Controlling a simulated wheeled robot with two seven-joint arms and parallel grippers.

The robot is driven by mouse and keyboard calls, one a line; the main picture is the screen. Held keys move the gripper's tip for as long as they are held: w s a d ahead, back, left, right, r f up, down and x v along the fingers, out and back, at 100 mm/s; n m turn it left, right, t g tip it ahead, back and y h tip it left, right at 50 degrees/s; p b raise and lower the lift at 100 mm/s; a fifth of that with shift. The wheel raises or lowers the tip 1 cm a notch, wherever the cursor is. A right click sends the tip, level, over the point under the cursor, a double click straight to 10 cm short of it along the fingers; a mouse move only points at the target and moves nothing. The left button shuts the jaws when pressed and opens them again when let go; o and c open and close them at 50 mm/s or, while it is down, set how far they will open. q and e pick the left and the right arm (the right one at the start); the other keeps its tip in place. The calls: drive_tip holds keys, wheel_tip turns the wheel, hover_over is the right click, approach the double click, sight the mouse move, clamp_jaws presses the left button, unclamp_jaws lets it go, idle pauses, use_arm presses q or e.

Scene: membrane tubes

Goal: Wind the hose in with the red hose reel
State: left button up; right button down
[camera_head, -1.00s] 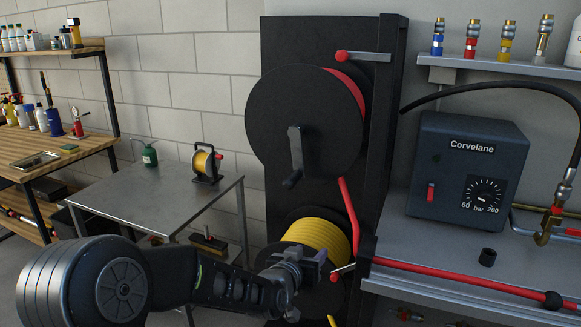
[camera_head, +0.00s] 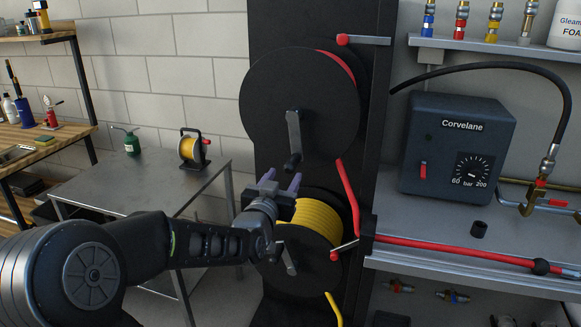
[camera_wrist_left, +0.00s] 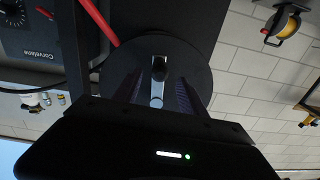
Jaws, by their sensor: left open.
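The red hose reel (camera_head: 265,110), a black disc with red hose at its rim, hangs on a dark upright panel in the head view. Its crank arm (camera_head: 294,130) points down, with a dark handle (camera_head: 292,162) at its lower end. My left gripper (camera_head: 281,182) is open and empty just below the handle. In the left wrist view the handle (camera_wrist_left: 159,68) shows between the gripper's fingers (camera_wrist_left: 159,88); contact cannot be told. My right gripper is not seen.
A reel of yellow hose (camera_head: 318,222) with its own crank sits directly below, close to my left arm. A metal table (camera_head: 140,180) with a small orange reel stands left. A grey Corvelane box (camera_head: 455,145) stands on the bench at right.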

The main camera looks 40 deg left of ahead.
sight(288, 171)
use_arm(q)
drive_tip(key=p+x, duration=0.1)
drive_tip(key=x, duration=0.5)
drive_tip(key=shift+w+a, duration=0.1)
drive_tip(key=shift+w, duration=0.1)
clamp_jaws()
idle(0.3)
idle(0.9)
